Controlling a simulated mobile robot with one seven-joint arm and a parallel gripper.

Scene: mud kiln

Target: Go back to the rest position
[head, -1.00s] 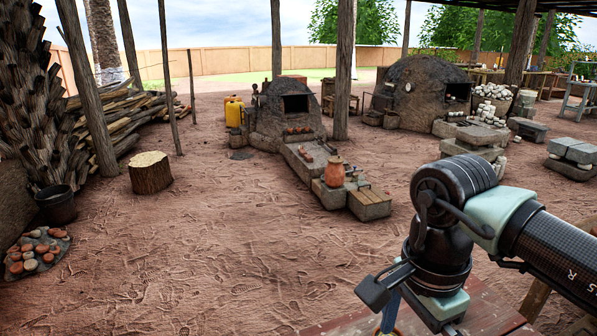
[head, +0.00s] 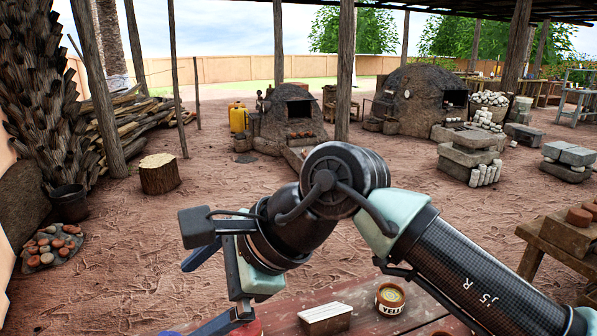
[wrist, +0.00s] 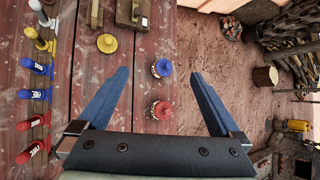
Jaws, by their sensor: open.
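My gripper (wrist: 160,75) is open and empty in the wrist view, its two blue fingers spread wide. It is over the edge of a reddish plank table (wrist: 88,85). A blue-and-white jar (wrist: 161,68) and a red-and-white jar (wrist: 161,110) show between the fingers, with no finger seen closed on either. In the head view my bent arm crosses the lower middle, and the gripper hangs at the bottom edge, partly cut off.
The table also holds a yellow round piece (wrist: 107,43), a wooden block (wrist: 132,12) and several coloured handled items (wrist: 36,68). A tree stump (head: 159,174) and open dirt lie beyond.

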